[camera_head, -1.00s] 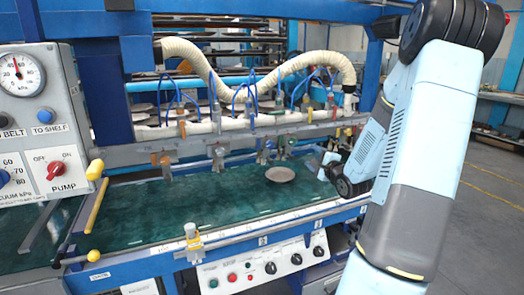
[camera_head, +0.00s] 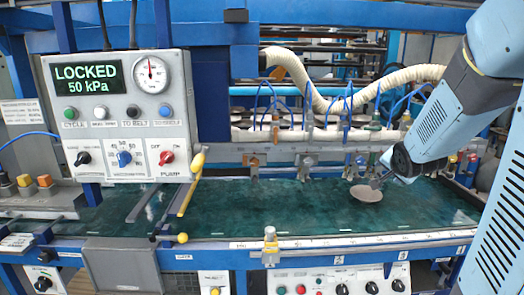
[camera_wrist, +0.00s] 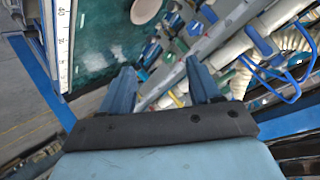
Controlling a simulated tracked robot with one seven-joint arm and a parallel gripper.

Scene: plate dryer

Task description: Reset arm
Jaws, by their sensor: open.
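My gripper is open and empty in the wrist view (camera_wrist: 160,75), with its two blue fingers spread apart. In the head view its tip (camera_head: 380,182) shows small at the right, by the plate's upper right edge. A round grey-brown plate (camera_head: 366,193) lies flat on the green belt (camera_head: 290,210). Part of the plate also shows at the top edge of the wrist view (camera_wrist: 146,10), beyond and apart from the fingers. I cannot tell the gripper's height above the belt.
A control panel (camera_head: 120,115) stands at the left, its display reading LOCKED, 50 kPa. A white pipe (camera_head: 325,134) with blue hoses and suction fittings runs behind the belt. A yellow-ended lever (camera_head: 190,185) stands near the panel. Knobs and buttons line the front (camera_head: 335,280). The belt's middle is bare.

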